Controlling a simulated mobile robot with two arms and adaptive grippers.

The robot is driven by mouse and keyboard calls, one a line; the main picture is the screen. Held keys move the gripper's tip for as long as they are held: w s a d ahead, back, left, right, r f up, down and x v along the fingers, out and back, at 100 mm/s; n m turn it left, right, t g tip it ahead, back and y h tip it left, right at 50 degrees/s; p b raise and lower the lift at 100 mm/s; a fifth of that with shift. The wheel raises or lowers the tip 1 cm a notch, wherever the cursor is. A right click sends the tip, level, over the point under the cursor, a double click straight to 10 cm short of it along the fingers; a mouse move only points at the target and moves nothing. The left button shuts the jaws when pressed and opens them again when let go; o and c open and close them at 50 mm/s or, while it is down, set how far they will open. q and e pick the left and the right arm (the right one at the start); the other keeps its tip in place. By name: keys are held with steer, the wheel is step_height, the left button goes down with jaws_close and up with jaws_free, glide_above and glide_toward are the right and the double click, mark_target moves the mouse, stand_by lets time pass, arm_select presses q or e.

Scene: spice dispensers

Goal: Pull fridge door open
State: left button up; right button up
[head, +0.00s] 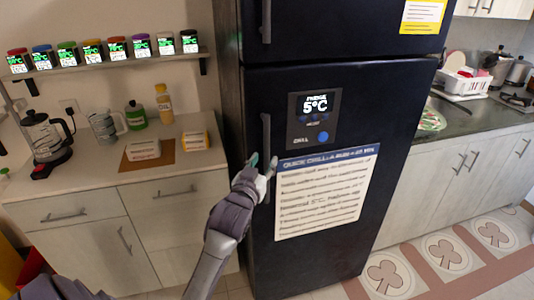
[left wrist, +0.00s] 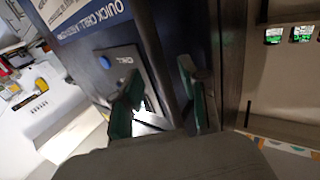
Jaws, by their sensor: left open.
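The dark fridge (head: 400,100) stands in the middle of the head view. Its lower door (head: 262,240) looks closed and bears a display reading 5°C (head: 315,105). A dark vertical handle (head: 266,128) runs along the door's left side. My left gripper (head: 263,164) is at the lower part of this handle, its fingers apart. In the left wrist view, the dark bar of the handle (left wrist: 162,50) runs down between the open fingers of my left gripper (left wrist: 160,98). Whether they touch it, I cannot tell. My right gripper is not in view.
A counter (head: 90,190) with a coffee maker (head: 45,145), bottles and boxes stands left of the fridge. Above it a shelf (head: 110,62) holds several spice dispensers. Another counter (head: 460,125) stands on the right. Tiled floor (head: 445,260) is clear at front right.

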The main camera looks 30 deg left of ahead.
mark_target(266, 158)
arm_select(q)
steer(key=shift+x, duration=1.7)
jaws_close()
